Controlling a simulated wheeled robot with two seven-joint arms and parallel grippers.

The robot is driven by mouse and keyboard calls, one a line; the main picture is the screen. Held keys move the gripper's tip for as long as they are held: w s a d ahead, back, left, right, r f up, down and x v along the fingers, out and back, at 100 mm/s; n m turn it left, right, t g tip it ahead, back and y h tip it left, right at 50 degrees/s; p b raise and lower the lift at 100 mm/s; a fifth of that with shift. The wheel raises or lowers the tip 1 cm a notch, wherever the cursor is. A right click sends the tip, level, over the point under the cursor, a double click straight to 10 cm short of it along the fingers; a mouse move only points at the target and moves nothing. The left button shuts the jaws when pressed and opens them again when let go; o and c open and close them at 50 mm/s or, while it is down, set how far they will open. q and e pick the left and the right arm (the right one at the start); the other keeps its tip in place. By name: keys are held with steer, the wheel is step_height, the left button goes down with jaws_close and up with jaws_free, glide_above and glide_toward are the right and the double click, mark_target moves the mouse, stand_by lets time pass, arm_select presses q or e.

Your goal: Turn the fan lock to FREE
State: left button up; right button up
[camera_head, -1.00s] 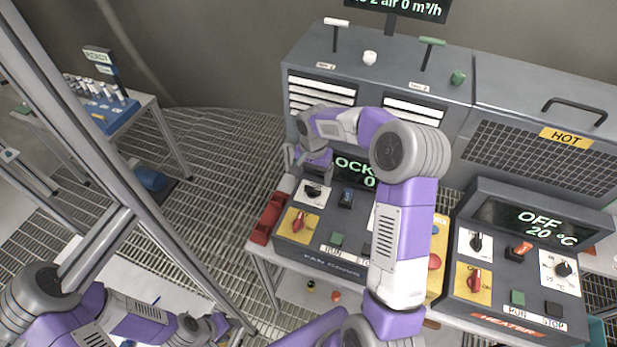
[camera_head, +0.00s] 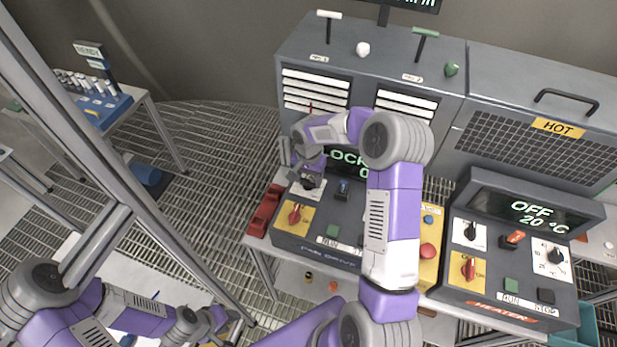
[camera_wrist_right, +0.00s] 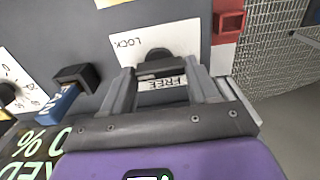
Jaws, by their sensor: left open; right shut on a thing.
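The fan lock is a black knob (camera_wrist_right: 157,56) on a white plate (camera_wrist_right: 178,38) marked LOCK and FREE, seen from above in the right wrist view. My right gripper (camera_wrist_right: 160,74) is shut on the knob, one finger on each side, with the word FREE showing between the fingers. In the head view the knob (camera_head: 311,182) is partly covered by the same gripper. My left gripper (camera_head: 222,322) is open, low at the left, away from the panel.
A blue switch (camera_head: 342,190) and a red knob on a yellow plate (camera_head: 295,214) sit close to the fan lock. A red bracket (camera_head: 263,210) runs along the panel's left side. The heater panel (camera_head: 505,300) stands to the right, its display reading OFF.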

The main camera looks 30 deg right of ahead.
steer(key=shift+c, duration=0.7)
steer(key=shift+n, duration=0.4)
steer(key=n+b, duration=0.2)
steer(key=n, duration=0.1)
steer(key=n+b, duration=0.1)
steer(key=n, duration=0.8)
steer(key=shift+r+b, duration=0.1)
steer(key=shift+b, duration=0.25)
steer(key=n, duration=0.5)
steer(key=shift+w, duration=0.1)
